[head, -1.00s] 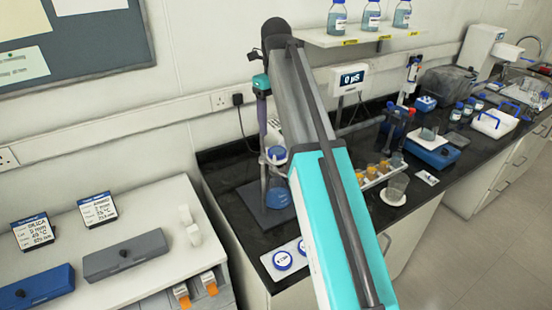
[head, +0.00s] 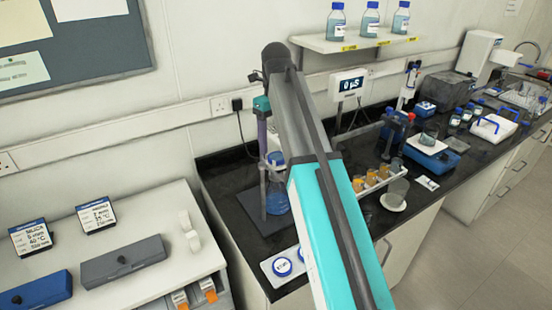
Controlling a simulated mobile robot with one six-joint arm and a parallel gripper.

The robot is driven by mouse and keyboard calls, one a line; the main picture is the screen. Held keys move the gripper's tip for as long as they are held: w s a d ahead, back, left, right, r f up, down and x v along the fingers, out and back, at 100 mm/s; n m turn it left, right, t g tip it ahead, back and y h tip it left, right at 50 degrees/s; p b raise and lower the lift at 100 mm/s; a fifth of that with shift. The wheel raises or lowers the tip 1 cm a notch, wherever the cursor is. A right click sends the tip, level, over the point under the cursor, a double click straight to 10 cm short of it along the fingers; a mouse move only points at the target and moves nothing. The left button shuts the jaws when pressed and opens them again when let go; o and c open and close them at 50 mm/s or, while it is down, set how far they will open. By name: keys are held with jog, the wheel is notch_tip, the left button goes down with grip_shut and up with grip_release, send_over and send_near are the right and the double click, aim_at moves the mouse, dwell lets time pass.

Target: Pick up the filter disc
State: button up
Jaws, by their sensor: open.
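I cannot tell for certain which item is the filter disc. A flat white disc (head: 393,203) lies under or against a clear beaker (head: 397,189) farther right. My teal and grey arm rises through the middle of the head view and hides part of the bench. My gripper does not show clearly; it seems hidden behind the arm.
A stand with a blue-liquid flask (head: 278,198) is close left of my arm. A rack of orange-topped vials (head: 372,180) and a blue device (head: 432,158) stand to the right. Grey (head: 123,262) and blue (head: 36,290) boxes sit on the white cabinet at left.

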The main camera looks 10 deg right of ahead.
aim_at(277, 157)
jog(key=shift+s+d+f+p, duration=0.15)
jog(key=shift+f+p, duration=0.2)
jog(key=shift+f, duration=0.2)
jog(key=shift+s+f+p, duration=0.1)
jog(key=shift+f+p, duration=0.25)
jog(key=shift+f, duration=0.15)
jog(key=shift+w+f+p, duration=0.1)
jog(key=shift+f+p, duration=0.25)
jog(key=shift+f, duration=0.85)
jog(key=shift+c, duration=0.3)
jog(key=c, duration=1.1)
